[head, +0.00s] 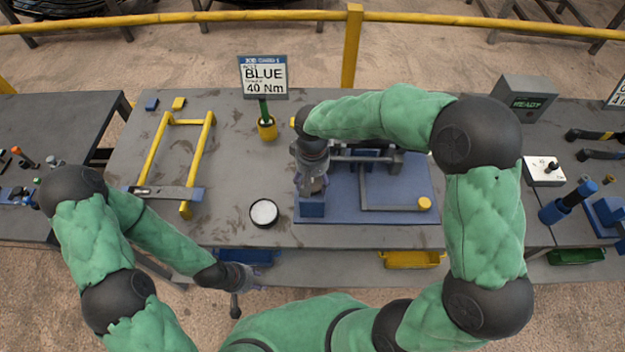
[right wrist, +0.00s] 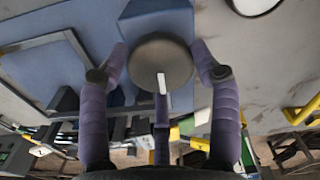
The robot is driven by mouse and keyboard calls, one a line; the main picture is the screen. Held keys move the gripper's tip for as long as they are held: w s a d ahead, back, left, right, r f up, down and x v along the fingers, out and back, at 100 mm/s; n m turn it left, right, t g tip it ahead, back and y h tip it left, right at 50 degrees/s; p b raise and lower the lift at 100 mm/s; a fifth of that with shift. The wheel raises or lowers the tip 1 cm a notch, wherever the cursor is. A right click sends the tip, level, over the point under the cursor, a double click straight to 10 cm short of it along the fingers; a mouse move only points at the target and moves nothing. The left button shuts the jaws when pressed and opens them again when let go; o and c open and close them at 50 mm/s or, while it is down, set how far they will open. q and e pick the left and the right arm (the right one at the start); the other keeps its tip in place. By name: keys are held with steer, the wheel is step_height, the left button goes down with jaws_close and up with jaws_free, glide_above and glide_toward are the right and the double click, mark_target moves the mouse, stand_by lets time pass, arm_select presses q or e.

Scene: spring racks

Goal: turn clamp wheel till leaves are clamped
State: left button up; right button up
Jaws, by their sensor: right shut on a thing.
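The clamp wheel (right wrist: 150,62) is a round, dark grey-brown disc with a white mark, seen in the right wrist view. My right gripper (right wrist: 160,58) has its purple fingers on both sides of the wheel and is shut on it. In the head view my right gripper (head: 311,184) points down at the left part of the blue fixture plate (head: 412,182). Dark bars (head: 368,157) lie across the fixture, partly behind my arm; I cannot tell whether the leaves are pressed together. My left gripper (head: 256,284) hangs low in front of the bench, away from the fixture; its opening is unclear.
A yellow rack (head: 206,143) with a grey bar (head: 165,193) stands at left on the bench. A round dish with white contents (head: 264,212) sits left of the fixture. A sign (head: 264,77) reads "BLUE 40 Nm". A grey box (head: 527,103) shows "READY". Yellow railing (head: 353,45) runs behind.

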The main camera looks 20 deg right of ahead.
mark_target(312, 182)
stand_by(0.5)
steer(key=o, duration=1.1)
steer(key=shift+o, duration=0.2)
step_height(312, 182, up, 12)
